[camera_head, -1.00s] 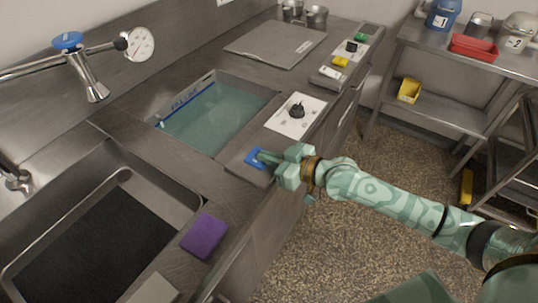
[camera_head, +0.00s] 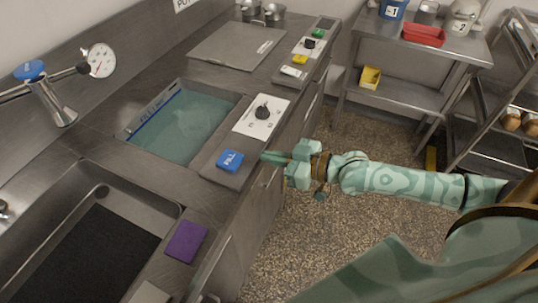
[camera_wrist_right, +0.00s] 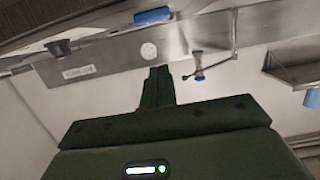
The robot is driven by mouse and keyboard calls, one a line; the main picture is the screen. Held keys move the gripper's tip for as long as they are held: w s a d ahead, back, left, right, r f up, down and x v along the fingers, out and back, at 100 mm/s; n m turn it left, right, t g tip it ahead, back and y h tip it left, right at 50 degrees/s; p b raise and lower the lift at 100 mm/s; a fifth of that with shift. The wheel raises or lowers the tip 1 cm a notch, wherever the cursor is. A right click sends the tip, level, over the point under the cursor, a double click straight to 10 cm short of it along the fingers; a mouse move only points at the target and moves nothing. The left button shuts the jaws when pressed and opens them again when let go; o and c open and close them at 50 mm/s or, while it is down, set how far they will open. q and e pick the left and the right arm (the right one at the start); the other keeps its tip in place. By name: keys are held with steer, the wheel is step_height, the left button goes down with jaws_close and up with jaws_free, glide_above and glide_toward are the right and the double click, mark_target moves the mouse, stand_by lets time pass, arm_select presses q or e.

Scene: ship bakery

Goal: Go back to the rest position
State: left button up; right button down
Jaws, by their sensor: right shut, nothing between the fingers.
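My right gripper (camera_head: 272,158) is shut and empty. It is in the air just right of the blue FILL button (camera_head: 230,160), past the counter's front edge, apart from the button. In the right wrist view the shut fingers (camera_wrist_right: 158,84) point toward the wall, and the blue button (camera_wrist_right: 153,15) shows above them. My right arm reaches in from the right side of the head view. My left gripper is not in view.
A water-filled basin (camera_head: 128,131) and a dial panel (camera_head: 244,124) lie beside the button. A purple sponge (camera_head: 186,241) sits near the sink (camera_head: 170,213). A steel shelf (camera_head: 400,96) stands at the back right. The floor (camera_head: 300,240) in front of the counter is open.

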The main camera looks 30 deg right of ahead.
stand_by(0.3)
steer(key=s+d+f+m+g+h, duration=0.1)
steer(key=d+f+h, duration=0.3)
steer(key=d+f, duration=0.55)
steer(key=d+f+g+h, duration=0.1)
steer(key=d+f+h, duration=0.4)
steer(key=f, duration=0.7)
steer(key=s+d+f+m+g+h, duration=0.1)
steer(key=s+d+f+g, duration=0.25)
steer(key=s+f, duration=0.7)
steer(key=s+a+f+g, duration=0.2)
steer(key=s+f, duration=0.7)
steer(key=s, duration=0.3)
steer(key=s+a+f+m+g, duration=0.1)
steer(key=s+a+f+g, duration=0.1)
steer(key=s+a, duration=0.4)
steer(key=s+a+f+g, duration=0.2)
steer(key=s+a, duration=0.5)
steer(key=s, duration=0.5)
steer(key=shift+f+m+y, duration=0.3)
steer(key=shift+f+m, duration=0.05)
steer(key=shift+m, duration=0.05)
steer(key=shift+w, duration=0.1)
